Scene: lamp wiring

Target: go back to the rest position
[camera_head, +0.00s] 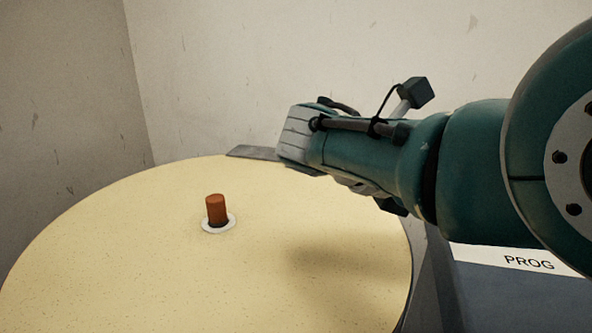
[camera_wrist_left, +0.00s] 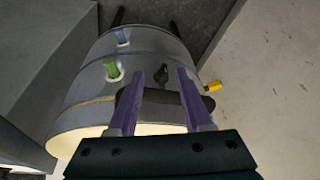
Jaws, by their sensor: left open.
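In the left wrist view my left gripper (camera_wrist_left: 160,72) shows two purple fingers, apart and with nothing held between them. They point toward the curved side of a grey drum-like body (camera_wrist_left: 75,115). My left gripper is not in the head view. In the head view my right arm comes in from the right, and its gripper (camera_head: 292,137) hangs over the far right part of a round cream top (camera_head: 110,250). Its fingers cannot be made out, so its opening and anything in it are hidden.
An orange-brown cylinder (camera_head: 216,209) stands in a white ring on the cream top. A green peg (camera_wrist_left: 110,68), a blue peg (camera_wrist_left: 122,37) and a yellow piece (camera_wrist_left: 213,86) show on the drum. A "PROG" label (camera_head: 528,262) is at lower right. Walls stand behind.

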